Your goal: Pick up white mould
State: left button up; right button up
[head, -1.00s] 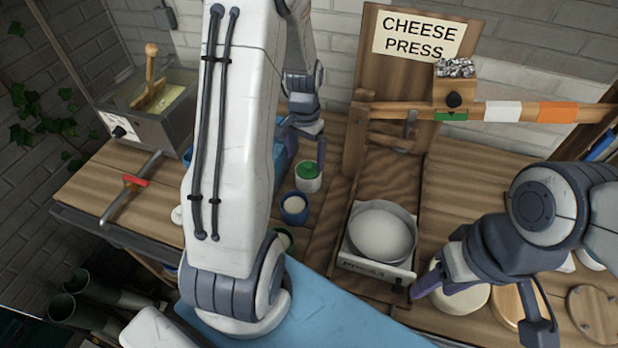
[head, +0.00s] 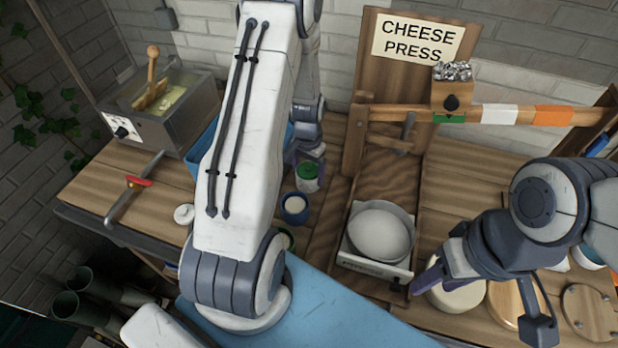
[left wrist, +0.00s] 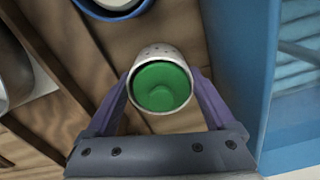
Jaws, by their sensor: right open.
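The white mould (head: 308,182), a small perforated cup with a green disc in its top, stands upright on the wooden bench, left of the cheese press. My left gripper (head: 310,157) is at the mould. In the left wrist view, the white mould (left wrist: 150,57) lies between the two purple fingers of my left gripper (left wrist: 166,78), one on each side. Their tips are at or very near its wall; I cannot tell whether they press on it. My right gripper (head: 422,282) is open and empty, at the front right by a pale round cheese.
A blue-rimmed cup (head: 294,209) stands just in front of the mould. A blue crate (left wrist: 243,60) is close beside my left gripper. The press holds a metal pan (head: 381,234) to the right. A vat (head: 160,108) stands at the back left.

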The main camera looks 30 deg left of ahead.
aim_at(308, 166)
pick_arm(q)
jog(key=c, duration=0.6)
jog(key=shift+r, duration=0.1)
jog(key=shift+r, duration=0.75)
notch_tip(308, 166, up, 2)
jog(key=shift+r+b, duration=0.25)
jog(key=shift+b, duration=0.25)
jog(key=d+r+b, duration=0.1)
jog(key=d+r, duration=0.2)
jog(key=d, duration=0.3)
jog(key=s+d+r+b, duration=0.1)
jog(key=d+r, duration=0.3)
jog(key=d, duration=0.1)
jog(key=shift+d, duration=0.35)
